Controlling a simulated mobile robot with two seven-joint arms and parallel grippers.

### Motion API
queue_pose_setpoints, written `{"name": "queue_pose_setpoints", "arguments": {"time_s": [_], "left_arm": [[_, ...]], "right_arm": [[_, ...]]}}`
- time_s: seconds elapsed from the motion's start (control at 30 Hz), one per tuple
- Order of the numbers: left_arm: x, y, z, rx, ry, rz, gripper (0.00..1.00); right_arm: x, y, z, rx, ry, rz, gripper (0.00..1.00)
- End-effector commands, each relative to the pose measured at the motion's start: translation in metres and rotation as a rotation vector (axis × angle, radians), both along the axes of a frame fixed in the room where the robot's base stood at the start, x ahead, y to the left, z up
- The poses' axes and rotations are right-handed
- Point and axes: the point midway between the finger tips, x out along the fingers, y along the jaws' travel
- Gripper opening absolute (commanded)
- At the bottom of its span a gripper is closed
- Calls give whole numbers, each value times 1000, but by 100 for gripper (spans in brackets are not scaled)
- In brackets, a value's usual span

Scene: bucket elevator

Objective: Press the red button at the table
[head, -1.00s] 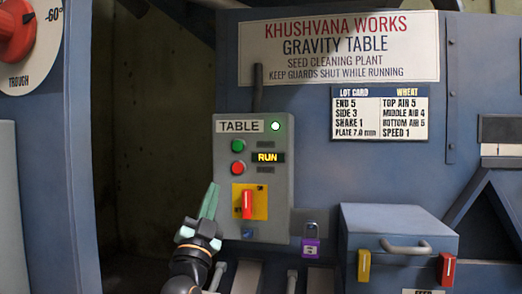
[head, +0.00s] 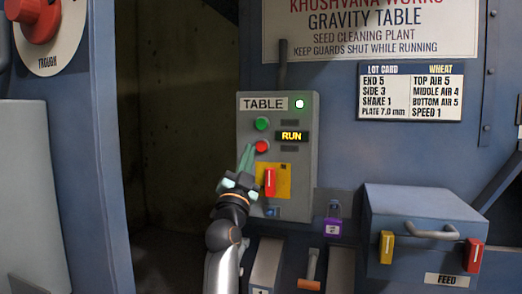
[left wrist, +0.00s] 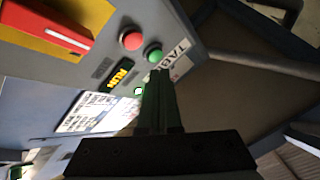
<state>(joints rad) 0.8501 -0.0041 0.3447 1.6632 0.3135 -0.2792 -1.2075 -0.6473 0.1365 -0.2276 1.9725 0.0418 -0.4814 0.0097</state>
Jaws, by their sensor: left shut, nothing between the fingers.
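The grey TABLE control box (head: 304,190) is on the blue machine in the head view. The red button (head: 262,147) sits below the green button (head: 261,124), beside a lit RUN display (head: 292,136). My left gripper (head: 247,152) is shut and empty, its tips just left of and slightly below the red button; I cannot tell whether they touch. In the left wrist view the red button (left wrist: 131,38) and green button (left wrist: 153,53) show beyond the fingers (left wrist: 158,75). My right gripper is not in view.
A red switch handle (head: 270,182) on a yellow plate is just below the red button, near my left gripper. A purple padlock (head: 333,227) and a feed box (head: 420,215) are to the right. A dark open recess is left of the box.

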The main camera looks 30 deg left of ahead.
Motion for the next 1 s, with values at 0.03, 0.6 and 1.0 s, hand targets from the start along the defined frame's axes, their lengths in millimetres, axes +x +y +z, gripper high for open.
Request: {"name": "queue_pose_setpoints", "arguments": {"time_s": [0.03,0.6,1.0], "left_arm": [[8,2,-1,1,-1,0,0],[47,12,0,0,-1,2,0],[47,12,0,-1,-1,2,0]], "right_arm": [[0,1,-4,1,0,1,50],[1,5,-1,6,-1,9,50],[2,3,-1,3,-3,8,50]]}}
